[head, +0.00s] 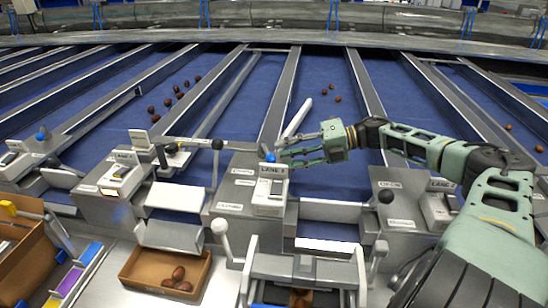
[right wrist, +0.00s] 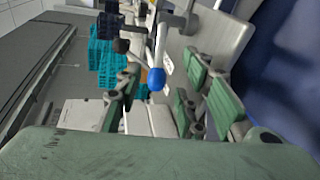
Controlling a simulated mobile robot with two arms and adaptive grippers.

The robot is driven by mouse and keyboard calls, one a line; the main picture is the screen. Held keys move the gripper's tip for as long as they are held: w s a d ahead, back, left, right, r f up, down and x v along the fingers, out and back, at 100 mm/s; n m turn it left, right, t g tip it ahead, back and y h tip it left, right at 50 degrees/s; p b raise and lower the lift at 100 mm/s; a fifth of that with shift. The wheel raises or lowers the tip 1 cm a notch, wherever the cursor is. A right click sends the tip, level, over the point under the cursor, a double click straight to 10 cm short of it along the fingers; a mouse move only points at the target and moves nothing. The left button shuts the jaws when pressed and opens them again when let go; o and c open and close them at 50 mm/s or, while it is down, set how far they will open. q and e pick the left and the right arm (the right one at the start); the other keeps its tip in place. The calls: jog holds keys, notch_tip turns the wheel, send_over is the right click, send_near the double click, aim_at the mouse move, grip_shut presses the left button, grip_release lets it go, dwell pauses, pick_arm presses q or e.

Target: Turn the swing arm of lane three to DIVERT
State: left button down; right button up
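The lane three unit (head: 268,200) is a grey box with a LANE 3 label at the middle of the head view. A blue knob (head: 270,157) is at its top, and it also shows in the right wrist view (right wrist: 156,79). A pale bar (head: 298,118) slants up from beside the knob over the blue belt; their join is partly hidden by my fingers. My right gripper (head: 283,148) is open, its fingers pointing left at the knob. In the wrist view the knob shows between the spread fingers; contact cannot be told. My left gripper is out of view.
A cardboard box (head: 132,270) with dates is below. White-knobbed levers (head: 220,227) stand in front.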

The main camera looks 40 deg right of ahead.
jog(key=shift+p+x, duration=0.35)
jog(key=shift+x, duration=1.65)
jog(key=shift+r, duration=0.1)
jog(key=shift+c, duration=0.3)
grip_shut()
